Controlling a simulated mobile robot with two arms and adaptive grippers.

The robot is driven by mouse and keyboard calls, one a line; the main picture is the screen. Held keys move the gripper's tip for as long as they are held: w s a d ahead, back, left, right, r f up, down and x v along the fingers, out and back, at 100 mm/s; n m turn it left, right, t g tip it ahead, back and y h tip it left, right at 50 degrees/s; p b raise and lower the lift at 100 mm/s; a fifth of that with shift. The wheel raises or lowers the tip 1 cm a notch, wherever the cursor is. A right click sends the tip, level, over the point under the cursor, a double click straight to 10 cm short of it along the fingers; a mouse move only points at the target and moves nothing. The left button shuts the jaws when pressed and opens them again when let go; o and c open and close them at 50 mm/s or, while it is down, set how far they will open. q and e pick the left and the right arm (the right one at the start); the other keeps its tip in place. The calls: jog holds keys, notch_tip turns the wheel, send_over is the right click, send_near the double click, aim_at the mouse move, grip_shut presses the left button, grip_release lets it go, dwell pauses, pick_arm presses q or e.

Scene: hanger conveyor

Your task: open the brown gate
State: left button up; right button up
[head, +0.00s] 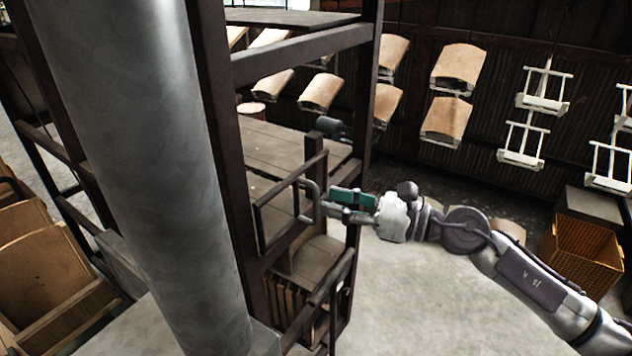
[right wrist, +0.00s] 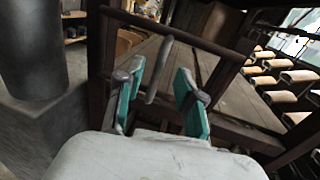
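The brown gate (head: 290,184) is a small dark metal frame at the edge of a raised wooden platform, beside a tall post. A bent grey handle (head: 309,201) sticks out from it. The gate's top bar (right wrist: 190,38) crosses the right wrist view, with the handle (right wrist: 158,72) hanging below it. My right gripper (head: 340,200) is at the handle, its teal fingers apart. In the right wrist view my right gripper (right wrist: 158,98) is open, with the handle seen in the gap between its fingers; I cannot tell whether they touch it. My left gripper is not in view.
A thick grey column (head: 135,150) blocks much of the left side. Dark posts (head: 365,110) frame the platform (head: 270,150). Wooden seats and white hangers (head: 525,140) hang behind. An orange crate (head: 582,255) stands at right. The floor (head: 430,300) below my right arm is clear.

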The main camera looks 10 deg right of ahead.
aim_at(316, 218)
jog(key=shift+p+x, duration=0.7)
jog(key=shift+x, duration=1.45)
grip_shut()
